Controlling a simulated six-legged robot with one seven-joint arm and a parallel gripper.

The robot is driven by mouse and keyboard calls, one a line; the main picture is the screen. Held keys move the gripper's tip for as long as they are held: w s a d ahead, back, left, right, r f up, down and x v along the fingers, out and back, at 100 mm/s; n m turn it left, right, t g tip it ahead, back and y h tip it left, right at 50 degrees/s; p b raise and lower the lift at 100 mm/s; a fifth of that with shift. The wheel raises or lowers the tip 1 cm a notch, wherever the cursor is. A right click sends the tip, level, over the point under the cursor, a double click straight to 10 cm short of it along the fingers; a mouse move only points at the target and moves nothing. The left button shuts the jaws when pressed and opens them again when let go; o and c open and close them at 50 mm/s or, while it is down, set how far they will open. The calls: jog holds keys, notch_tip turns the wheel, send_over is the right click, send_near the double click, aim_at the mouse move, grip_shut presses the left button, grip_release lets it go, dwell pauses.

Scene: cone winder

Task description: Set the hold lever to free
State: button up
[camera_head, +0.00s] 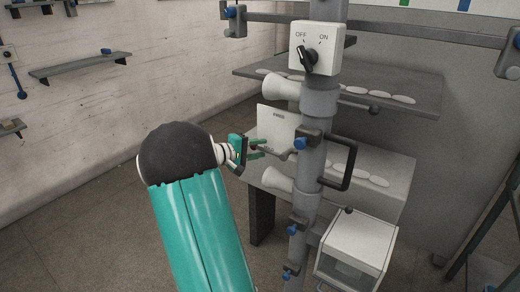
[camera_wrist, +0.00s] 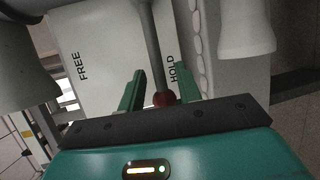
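The hold lever (camera_wrist: 152,45) is a grey rod with a red ball knob (camera_wrist: 163,99) at its end. A white plate (camera_wrist: 105,45) behind it reads FREE on the left and HOLD on the right in the wrist view; the knob lies beside HOLD. The plate also shows in the head view (camera_head: 277,125), fixed beside the grey post. My gripper (camera_wrist: 163,72) is open, with one green finger on each side of the knob and a visible gap to each. In the head view, my gripper (camera_head: 258,148) reaches the lever from the left.
The grey post (camera_head: 319,105) carries an OFF/ON switch box (camera_head: 317,48), pale cones (camera_head: 279,86), blue-knobbed clamps and a dark handle (camera_head: 351,165). Grey shelves (camera_head: 420,85) with pale discs stand behind. A clear-fronted box (camera_head: 355,250) is low right. Floor at left is clear.

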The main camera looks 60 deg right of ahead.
jog(key=shift+s+d+f, duration=0.1)
jog(key=shift+s+d, duration=0.15)
jog(key=shift+d, duration=0.15)
grip_shut()
